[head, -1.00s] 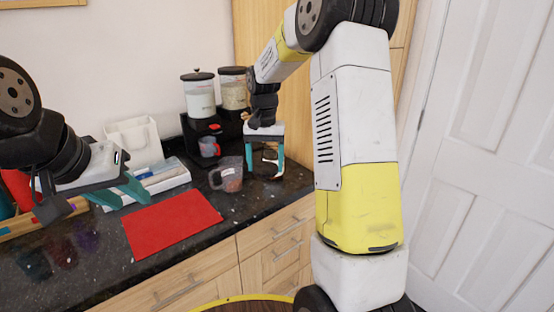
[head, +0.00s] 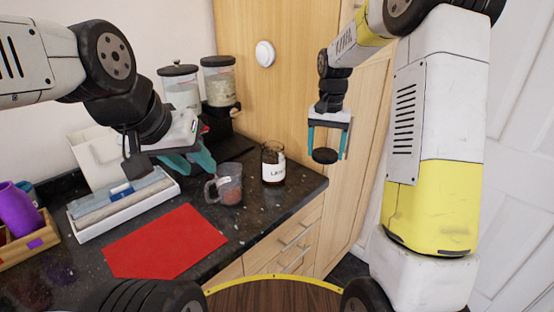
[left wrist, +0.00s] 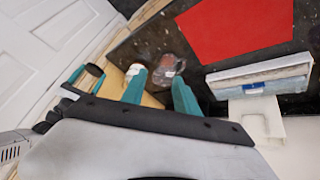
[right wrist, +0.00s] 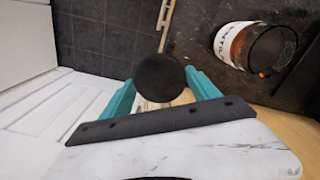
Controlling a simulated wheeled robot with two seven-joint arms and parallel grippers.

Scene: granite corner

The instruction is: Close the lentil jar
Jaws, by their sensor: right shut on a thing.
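The lentil jar (head: 273,168), clear glass with a white label and dark contents, stands upright near the counter's right corner. Its mouth is uncovered in the right wrist view (right wrist: 232,42). My right gripper (head: 326,152) is shut on the round black lid (head: 325,156), right of the jar and out past the counter edge. The lid also shows between the fingertips in the right wrist view (right wrist: 160,78). My left gripper (head: 190,162) is open and empty, left of the jar above the counter; its separated fingers show in the left wrist view (left wrist: 160,90).
A clear measuring cup (head: 228,184) stands left of the jar. Two dispensers (head: 180,90) stand behind. A red mat (head: 165,242), a white tray (head: 125,208) and a wooden box with a purple cup (head: 18,208) lie further left. A tall wooden cabinet (head: 262,100) stands behind the jar.

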